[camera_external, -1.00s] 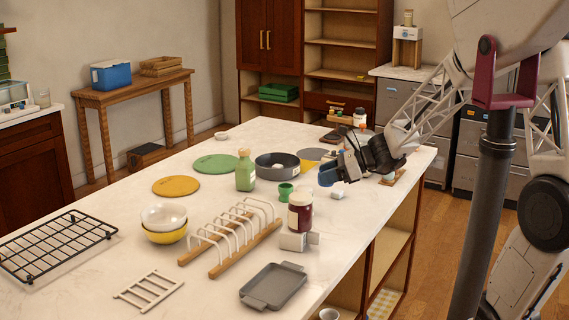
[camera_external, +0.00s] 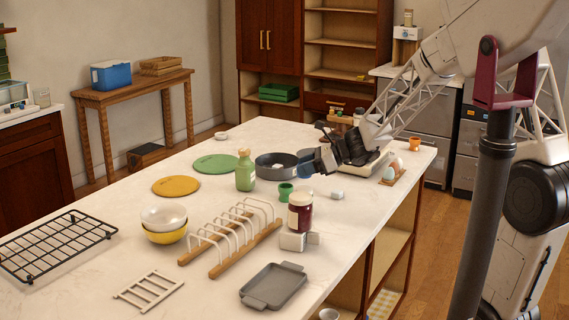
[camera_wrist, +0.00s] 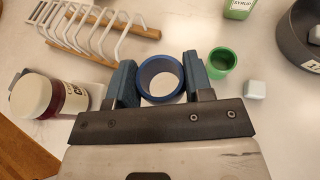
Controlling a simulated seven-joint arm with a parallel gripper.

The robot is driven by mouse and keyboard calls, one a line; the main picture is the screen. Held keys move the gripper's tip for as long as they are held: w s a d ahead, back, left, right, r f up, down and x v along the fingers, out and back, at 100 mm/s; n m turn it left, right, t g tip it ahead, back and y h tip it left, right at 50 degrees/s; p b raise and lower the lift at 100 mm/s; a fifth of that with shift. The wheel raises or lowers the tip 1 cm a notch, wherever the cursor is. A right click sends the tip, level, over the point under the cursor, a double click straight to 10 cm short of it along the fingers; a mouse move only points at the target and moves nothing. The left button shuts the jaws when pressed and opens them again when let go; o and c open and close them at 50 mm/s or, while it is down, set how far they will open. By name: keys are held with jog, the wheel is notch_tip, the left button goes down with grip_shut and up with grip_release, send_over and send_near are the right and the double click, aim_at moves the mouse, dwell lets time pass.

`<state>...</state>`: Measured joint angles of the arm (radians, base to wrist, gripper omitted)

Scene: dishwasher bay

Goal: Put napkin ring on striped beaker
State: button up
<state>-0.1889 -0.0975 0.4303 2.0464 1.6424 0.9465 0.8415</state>
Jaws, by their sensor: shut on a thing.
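In the wrist view my gripper (camera_wrist: 160,84) is shut on a blue ring (camera_wrist: 160,64), which I take for the napkin ring; pale surface shows through its middle. In the external view my gripper (camera_external: 307,167) is above the counter, beside the dark pan, and the ring is hard to separate from the bluish fingers. A small green cup (camera_wrist: 221,63) stands just right of the ring in the wrist view, apart from it. It also shows in the external view (camera_external: 285,191). I cannot make out stripes on any cup, so I cannot tell which is the striped beaker.
A syrup bottle (camera_external: 245,173), dark pan (camera_external: 277,165), dark red jar (camera_external: 300,214) and white block (camera_external: 337,195) stand close by. A toast rack (camera_external: 228,240), stacked bowls (camera_external: 164,222) and a grey tray (camera_external: 273,286) are nearer. An egg holder (camera_external: 393,173) is near the right edge.

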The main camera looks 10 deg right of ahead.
aim_at(306, 188)
jog(key=shift+f, duration=0.1)
jog(key=shift+f, duration=1.65)
jog(key=shift+f, duration=0.15)
jog(key=o, duration=0.9)
jog(key=shift+d+r, duration=0.1)
jog(key=shift+r, duration=0.1)
jog(key=v, duration=1.1)
jog(key=shift+s+d, duration=0.15)
jog(key=shift+d, duration=0.2)
jog(key=shift+r, duration=0.15)
